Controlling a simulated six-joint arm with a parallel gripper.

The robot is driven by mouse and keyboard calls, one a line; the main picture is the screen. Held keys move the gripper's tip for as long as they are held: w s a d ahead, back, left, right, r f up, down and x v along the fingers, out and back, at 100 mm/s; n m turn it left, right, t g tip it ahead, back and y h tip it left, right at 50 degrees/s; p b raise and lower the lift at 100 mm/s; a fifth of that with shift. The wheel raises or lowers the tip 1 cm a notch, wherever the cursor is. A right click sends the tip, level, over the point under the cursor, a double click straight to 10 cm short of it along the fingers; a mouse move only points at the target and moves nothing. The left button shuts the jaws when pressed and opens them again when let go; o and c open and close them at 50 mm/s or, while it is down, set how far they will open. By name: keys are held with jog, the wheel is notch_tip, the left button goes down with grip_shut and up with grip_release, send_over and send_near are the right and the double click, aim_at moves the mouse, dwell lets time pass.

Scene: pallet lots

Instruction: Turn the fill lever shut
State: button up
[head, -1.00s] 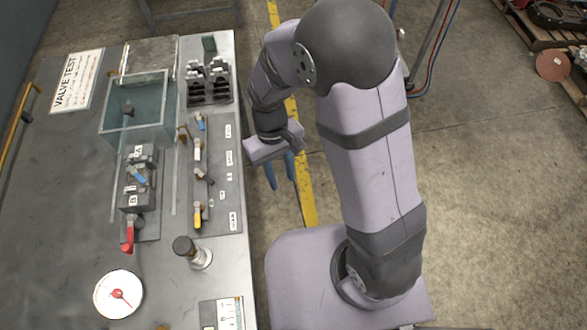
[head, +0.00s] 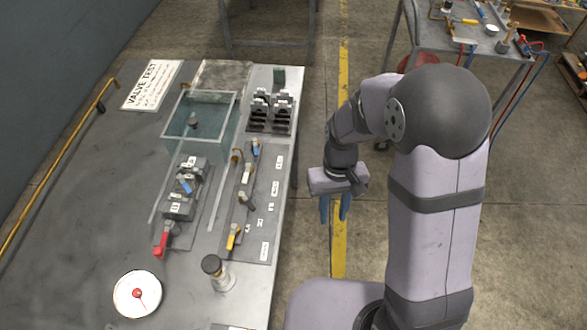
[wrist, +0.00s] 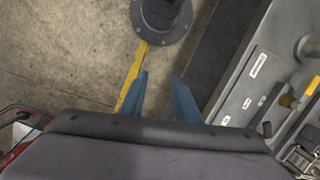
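A valve panel (head: 236,222) lies along the right side of the bench, with a row of small levers. A blue lever (head: 256,147) is at the far end, then a white-handled lever (head: 246,175), a dark lever (head: 247,202) and a yellow lever (head: 233,236) nearest. Small white labels beside them are too small to read surely, so I cannot tell which is the fill lever. My gripper (head: 334,212) is open and empty, blue fingers pointing down, beyond the bench's right edge. The wrist view shows the fingers apart (wrist: 160,76) over the floor and the yellow lever (wrist: 289,101) at right.
A clear tank (head: 195,125) stands behind a valve block with a red lever (head: 162,241). A round gauge (head: 137,293), a black-capped post (head: 213,268) and dark stepped blocks (head: 270,112) stand on the bench. The floor under my gripper is clear.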

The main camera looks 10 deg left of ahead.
jog(key=w+a+r+t+b, duration=0.2)
jog(key=w+a+t+b, duration=0.15)
jog(key=w+a, duration=0.55)
jog(key=t+y+b, duration=0.2)
jog(key=t+b, duration=0.1)
send_near(255, 147)
jog(key=shift+p+x, duration=0.65)
jog(key=shift+x, duration=2.75)
grip_shut()
